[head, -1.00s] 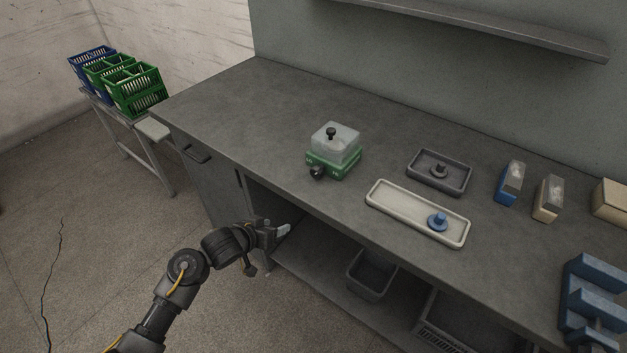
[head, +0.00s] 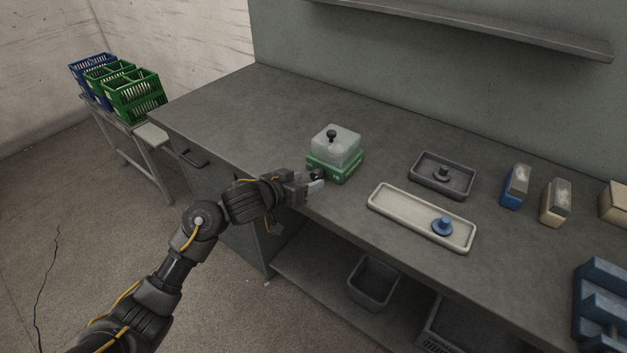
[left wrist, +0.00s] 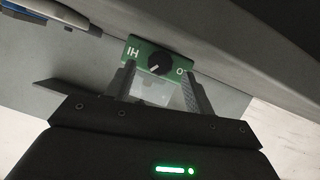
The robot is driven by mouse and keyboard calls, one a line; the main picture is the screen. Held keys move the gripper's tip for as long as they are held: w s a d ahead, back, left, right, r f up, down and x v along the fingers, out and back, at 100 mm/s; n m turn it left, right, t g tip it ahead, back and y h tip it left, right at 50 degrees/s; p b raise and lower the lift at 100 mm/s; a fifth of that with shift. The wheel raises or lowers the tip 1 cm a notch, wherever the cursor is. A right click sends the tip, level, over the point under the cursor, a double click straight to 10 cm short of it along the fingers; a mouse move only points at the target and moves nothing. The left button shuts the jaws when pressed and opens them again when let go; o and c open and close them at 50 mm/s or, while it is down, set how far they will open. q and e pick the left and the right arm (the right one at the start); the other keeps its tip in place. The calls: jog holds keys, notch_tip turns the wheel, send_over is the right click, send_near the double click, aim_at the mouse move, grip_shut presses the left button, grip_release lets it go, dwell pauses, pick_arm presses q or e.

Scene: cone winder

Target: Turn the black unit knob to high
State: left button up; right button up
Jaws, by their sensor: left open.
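The green unit (head: 345,172) stands near the bench's front edge, with a clear cover (head: 336,148) topped by a small black knob. Its black front knob (head: 317,175) is partly hidden by my left gripper (head: 313,186). A pale mark on the knob points to the lower left. My left gripper (left wrist: 160,78) is open, its fingers on either side of the knob; I cannot tell whether they touch it.
On the grey bench (head: 260,110), a cream tray (head: 400,211) with a blue piece and a dark tray (head: 420,180) lie right of the unit. Blue and tan blocks stand farther right. A shelf (head: 480,30) runs above; bins sit below.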

aim_at(314, 177)
pick_arm(q)
jog(key=x, duration=0.3)
jog(key=shift+w+f, duration=0.1)
jog(key=shift+w+d, duration=0.2)
pick_arm(e)
jog(key=shift+d+f, duration=0.15)
jog(key=shift+d, duration=0.55)
jog(key=shift+a, duration=0.1)
